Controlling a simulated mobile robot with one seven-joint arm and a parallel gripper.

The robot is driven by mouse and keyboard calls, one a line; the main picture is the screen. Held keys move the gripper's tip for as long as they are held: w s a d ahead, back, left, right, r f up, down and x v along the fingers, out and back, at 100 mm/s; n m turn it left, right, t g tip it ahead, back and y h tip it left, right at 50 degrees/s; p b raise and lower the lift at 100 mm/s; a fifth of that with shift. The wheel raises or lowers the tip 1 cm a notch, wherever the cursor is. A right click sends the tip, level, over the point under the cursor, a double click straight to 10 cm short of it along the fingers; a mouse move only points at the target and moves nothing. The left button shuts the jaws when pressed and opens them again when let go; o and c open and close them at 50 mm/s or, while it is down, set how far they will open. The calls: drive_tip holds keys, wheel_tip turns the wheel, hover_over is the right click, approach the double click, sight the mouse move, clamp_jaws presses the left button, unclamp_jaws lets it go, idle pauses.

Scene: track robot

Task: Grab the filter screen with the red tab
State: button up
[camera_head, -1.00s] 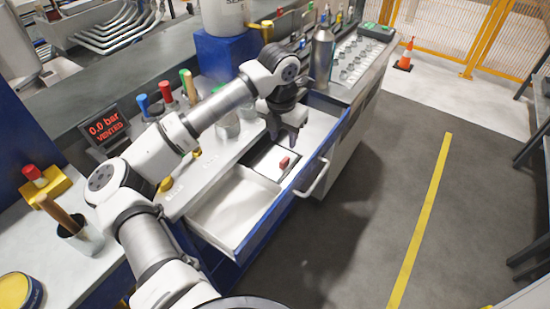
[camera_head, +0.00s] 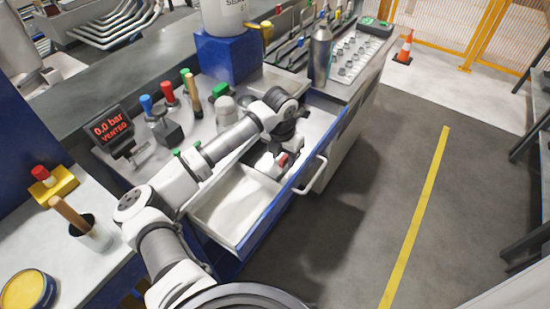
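The red tab (camera_head: 283,160) of the filter screen shows in the open drawer (camera_head: 240,240), in the compartment past the divider. Only a little of the dark filter screen (camera_head: 262,163) is visible; my wrist and gripper cover most of it. My gripper (camera_head: 287,150) points down into that compartment, right at the red tab. The fingers are small and partly hidden by my wrist, so I cannot tell whether they are open or touch the tab.
The drawer's near compartment (camera_head: 235,200) is empty. The drawer handle (camera_head: 312,178) sticks out at the front. On the counter are a pressure display (camera_head: 112,130) reading 0.0 bar, vented, and colored-handled tools (camera_head: 168,95). The floor to the right is open.

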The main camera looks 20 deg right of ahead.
drive_tip(key=shift+c, duration=0.4)
clamp_jaws()
drive_tip(key=shift+r, duration=0.1)
